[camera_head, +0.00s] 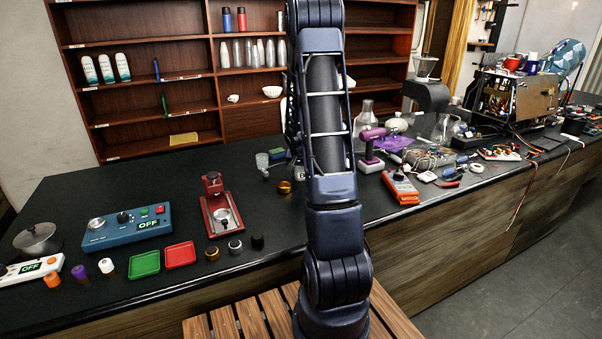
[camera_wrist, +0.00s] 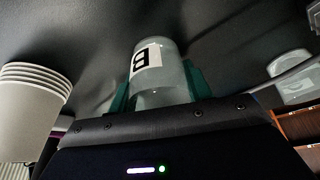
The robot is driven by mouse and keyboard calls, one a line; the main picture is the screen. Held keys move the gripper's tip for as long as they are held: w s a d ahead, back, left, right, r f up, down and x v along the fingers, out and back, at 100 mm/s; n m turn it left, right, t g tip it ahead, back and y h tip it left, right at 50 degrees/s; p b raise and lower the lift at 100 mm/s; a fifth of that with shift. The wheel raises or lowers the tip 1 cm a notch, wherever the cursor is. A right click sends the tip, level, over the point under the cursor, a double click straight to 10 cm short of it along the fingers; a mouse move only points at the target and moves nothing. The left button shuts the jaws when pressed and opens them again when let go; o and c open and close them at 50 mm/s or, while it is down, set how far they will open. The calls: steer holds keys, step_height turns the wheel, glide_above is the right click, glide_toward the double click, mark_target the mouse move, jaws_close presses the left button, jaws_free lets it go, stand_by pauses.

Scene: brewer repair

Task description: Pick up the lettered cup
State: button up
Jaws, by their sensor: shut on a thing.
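The lettered cup (camera_wrist: 146,62) is a clear, greyish cup with a white label that bears a black letter, seemingly a B shown turned over. In the wrist view it stands between the two green fingers of my gripper (camera_wrist: 158,88). The fingers are shut on its sides. My arm fills the middle of the head view, and I cannot make out the gripper or this cup there.
A stack of white cups (camera_wrist: 28,105) is close on the left in the wrist view. A clear container (camera_wrist: 296,80) is on the right. In the head view the dark counter (camera_head: 120,190) also holds a red press (camera_head: 220,208), a blue control box (camera_head: 127,228) and a purple tool (camera_head: 371,146).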

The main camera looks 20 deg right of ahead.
steer(key=shift+r, duration=0.2)
step_height(320, 180, up, 20)
steer(key=shift+f, duration=0.25)
stand_by(1.2)
steer(key=w+a+r+n+y, duration=0.1)
steer(key=w+a+n, duration=0.1)
steer(key=w+a, duration=0.75)
steer(key=w+a+n, duration=0.2)
steer(key=w+a, duration=0.5)
steer(key=a, duration=0.5)
steer(key=w+a+f+n+y, duration=0.1)
steer(key=w+a, duration=0.2)
steer(key=a, duration=1)
steer(key=w+a+n+y, duration=0.1)
steer(key=w+a+n, duration=0.15)
steer(key=a, duration=1.05)
steer(key=shift+m+t, duration=0.35)
steer(key=shift+t, duration=0.05)
steer(key=f, duration=1.9)
steer(key=shift+a+f, duration=0.2)
steer(key=shift+f, duration=0.15)
